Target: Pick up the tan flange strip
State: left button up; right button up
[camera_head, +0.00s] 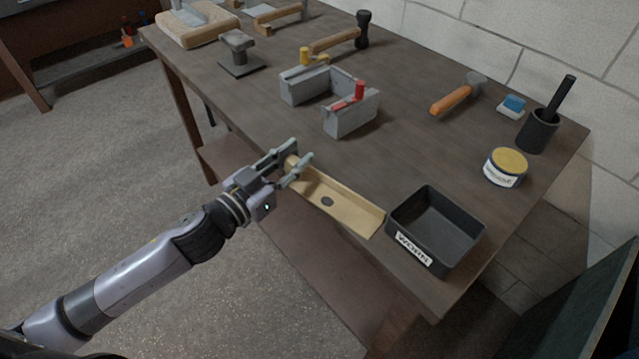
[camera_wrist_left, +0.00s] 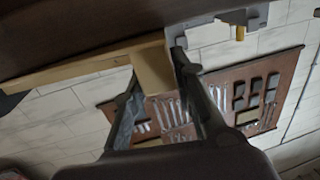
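The tan flange strip (camera_head: 345,207) is a long, pale tan piece with a dark round hole and a raised edge. It lies slantwise along the near edge of the bench. My left gripper (camera_head: 303,154) is at its far left end, with one finger on each side of that end. In the left wrist view the strip's end (camera_wrist_left: 153,70) shows between the fingers of the left gripper (camera_wrist_left: 156,68), close to both fingertips. Whether both fingers press on it I cannot tell. My right gripper is not in view.
A dark tray labelled WORN (camera_head: 452,226) stands close to the strip's near right end. Grey blocks with red and yellow clamps (camera_head: 352,113) stand behind it. A tin (camera_head: 505,167), a hammer (camera_head: 452,99) and a black cup (camera_head: 537,132) are farther right.

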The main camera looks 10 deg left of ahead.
pick_arm(q)
grip_shut()
jog(key=shift+r, duration=0.15)
dwell(0.4)
